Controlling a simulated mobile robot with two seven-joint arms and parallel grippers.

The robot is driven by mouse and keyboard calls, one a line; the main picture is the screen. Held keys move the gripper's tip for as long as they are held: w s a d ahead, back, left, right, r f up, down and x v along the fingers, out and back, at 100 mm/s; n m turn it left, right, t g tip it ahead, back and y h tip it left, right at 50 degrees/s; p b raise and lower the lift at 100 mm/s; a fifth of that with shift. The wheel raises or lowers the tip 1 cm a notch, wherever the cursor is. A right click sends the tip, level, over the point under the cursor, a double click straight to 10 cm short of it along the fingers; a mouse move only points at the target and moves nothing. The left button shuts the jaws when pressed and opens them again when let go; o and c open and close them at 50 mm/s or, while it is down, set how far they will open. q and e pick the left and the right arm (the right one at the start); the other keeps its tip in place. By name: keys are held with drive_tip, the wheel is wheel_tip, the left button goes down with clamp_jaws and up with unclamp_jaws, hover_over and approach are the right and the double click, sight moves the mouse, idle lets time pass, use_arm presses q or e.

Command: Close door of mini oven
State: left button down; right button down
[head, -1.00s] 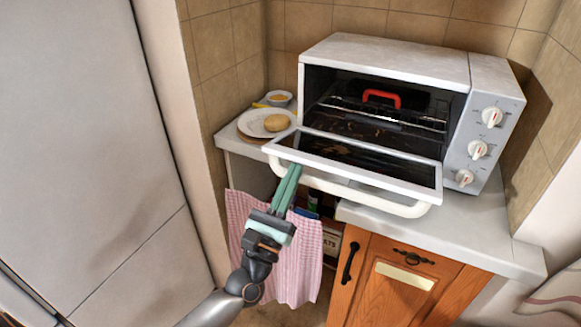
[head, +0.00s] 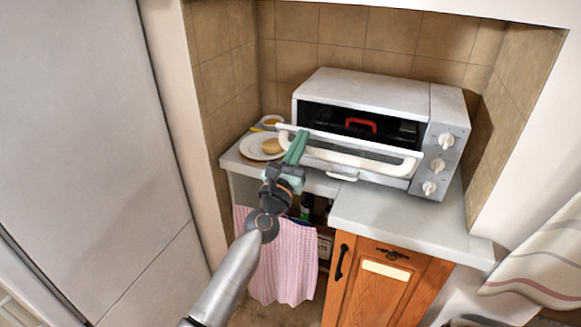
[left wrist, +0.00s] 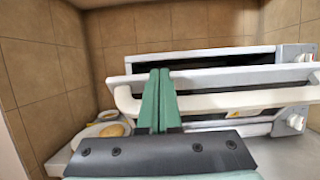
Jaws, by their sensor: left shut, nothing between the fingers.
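The white mini oven (head: 365,92) stands on the counter in the head view, with its knobs at the right. Its door (head: 402,155) is partly open and tilted outward, with a dark gap above it. A white bar handle (head: 350,160) runs along the door; the handle also shows in the left wrist view (left wrist: 235,102). My left gripper (head: 297,147) is shut and empty, its green fingers at the left part of the door. In the left wrist view the fingertips (left wrist: 160,73) overlap the door's upper edge; I cannot tell whether they touch it. My right gripper is not in view.
A plate (head: 252,147) with a bread roll (head: 272,146) and a small bowl (head: 272,121) stand left of the oven. A pink cloth (head: 283,262) hangs below the counter. The counter (head: 400,222) in front of the oven is clear.

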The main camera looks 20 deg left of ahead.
use_arm(q)
drive_tip(key=w+r, duration=0.1)
drive_tip(key=w, duration=0.1)
drive_tip(key=w+r, duration=0.1)
drive_tip(key=w, duration=0.1)
drive_tip(key=w+r, duration=0.1)
drive_tip(key=r, duration=0.1)
drive_tip(key=shift+w+d+r, duration=0.1)
drive_tip(key=shift+w, duration=0.8)
drive_tip(key=shift+r, duration=0.1)
drive_tip(key=shift+s, duration=0.15)
drive_tip(key=shift+b, duration=0.3)
